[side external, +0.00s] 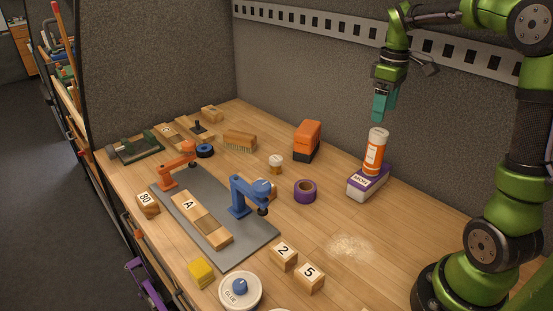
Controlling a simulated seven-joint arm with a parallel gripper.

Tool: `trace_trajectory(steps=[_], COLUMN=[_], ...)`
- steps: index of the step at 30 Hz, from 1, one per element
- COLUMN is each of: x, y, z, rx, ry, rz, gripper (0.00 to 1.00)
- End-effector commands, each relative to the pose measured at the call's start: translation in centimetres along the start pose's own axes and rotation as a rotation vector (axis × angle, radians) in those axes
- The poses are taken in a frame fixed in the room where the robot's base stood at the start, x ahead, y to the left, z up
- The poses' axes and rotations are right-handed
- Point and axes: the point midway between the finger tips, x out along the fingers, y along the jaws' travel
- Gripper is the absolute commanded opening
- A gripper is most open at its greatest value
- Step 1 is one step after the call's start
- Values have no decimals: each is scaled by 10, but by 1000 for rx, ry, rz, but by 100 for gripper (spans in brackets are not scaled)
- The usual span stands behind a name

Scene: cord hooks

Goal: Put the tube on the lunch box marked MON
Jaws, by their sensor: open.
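The tube (375,152) is a white and orange cylinder with a white cap. It stands upright on top of the lunch box (367,186), a white and purple box with MON on its front label. My gripper (378,118) has teal fingers pointing down. It is a little above the tube's cap, apart from it and empty. The gap between the fingers is hard to see from this side.
A purple tape roll (305,191) and an orange and black box (307,141) stand left of the lunch box. Blue (246,198) and orange (174,167) clamps sit on a grey mat (258,237). Numbered blocks (310,276) lie in front. The wood right of them is mostly clear.

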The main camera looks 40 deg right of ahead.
Motion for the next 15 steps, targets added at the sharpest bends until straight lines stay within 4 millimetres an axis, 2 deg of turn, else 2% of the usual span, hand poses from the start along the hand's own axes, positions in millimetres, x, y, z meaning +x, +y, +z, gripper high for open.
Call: trace_trajectory(steps=[2, 5, 8, 10, 15], x=[-6, -14, -23, -28, -28], y=[-2, -19, -57, -92, -170], z=[0, -1, 0, 5, 28], rx=[1, 18, 66, 117, 274], ry=[4, 38, 119, 202, 415], rz=[2, 13, 29, 29, -42], gripper=[78, 78, 78, 78, 78])
